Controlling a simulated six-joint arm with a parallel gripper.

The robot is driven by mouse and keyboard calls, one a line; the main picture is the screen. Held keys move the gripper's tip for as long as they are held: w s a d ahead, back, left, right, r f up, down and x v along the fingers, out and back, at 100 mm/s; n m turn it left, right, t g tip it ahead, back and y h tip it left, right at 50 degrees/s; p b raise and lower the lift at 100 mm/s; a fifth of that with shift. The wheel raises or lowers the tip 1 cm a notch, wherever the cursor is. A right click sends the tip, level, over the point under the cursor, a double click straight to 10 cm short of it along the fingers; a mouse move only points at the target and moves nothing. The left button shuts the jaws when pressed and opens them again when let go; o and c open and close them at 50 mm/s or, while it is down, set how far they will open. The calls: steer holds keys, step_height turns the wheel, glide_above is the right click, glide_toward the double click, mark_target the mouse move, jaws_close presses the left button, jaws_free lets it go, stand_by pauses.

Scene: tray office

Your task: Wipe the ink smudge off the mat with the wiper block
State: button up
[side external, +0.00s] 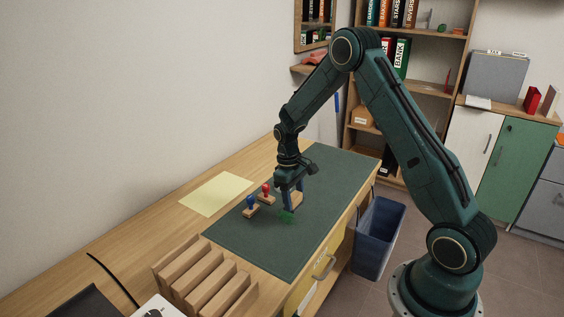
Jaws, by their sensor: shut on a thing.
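My gripper (291,202) points down over the middle of the mat and is shut on a small light-wood block, the wiper block (298,199). The fingers hide part of the block. The block is low, close beside the smudge; I cannot tell whether it touches the mat.
A blue-handled stamp (250,206) and a red-handled stamp (266,194) stand on the mat's left side. A yellow sheet (217,194) lies to the left. A slotted wooden rack (205,280) stands at the near end. A blue bin (375,240) is beside the desk.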

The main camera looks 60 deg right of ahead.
mark_target(276, 214)
steer(key=shift+s+d+f, duration=0.15)
steer(key=shift+d+f, duration=0.5)
steer(key=shift+f, duration=0.6)
steer(key=shift+s+d+f, duration=0.1)
steer(key=shift+d+f, duration=0.6)
steer(key=shift+f, duration=0.6)
steer(key=shift+s+d+f, duration=0.15)
steer(key=shift+d+f, duration=0.5)
steer(key=shift+f, duration=0.6)
steer(key=shift+w+f, duration=0.55)
steer(key=shift+f, duration=0.1)
steer(key=shift+c, duration=0.4)
steer(key=shift+w, duration=4.45)
steer(key=shift+s, duration=4.95)
steer(key=shift+s+a, duration=0.15)
steer(key=shift+a, duration=0.5)
steer(key=shift+w, duration=5.05)
steer(key=shift+s+r, duration=0.15)
steer(key=shift+s, duration=4.9)
steer(key=shift+w+r, duration=0.1)
steer(key=shift+r, duration=3.9)
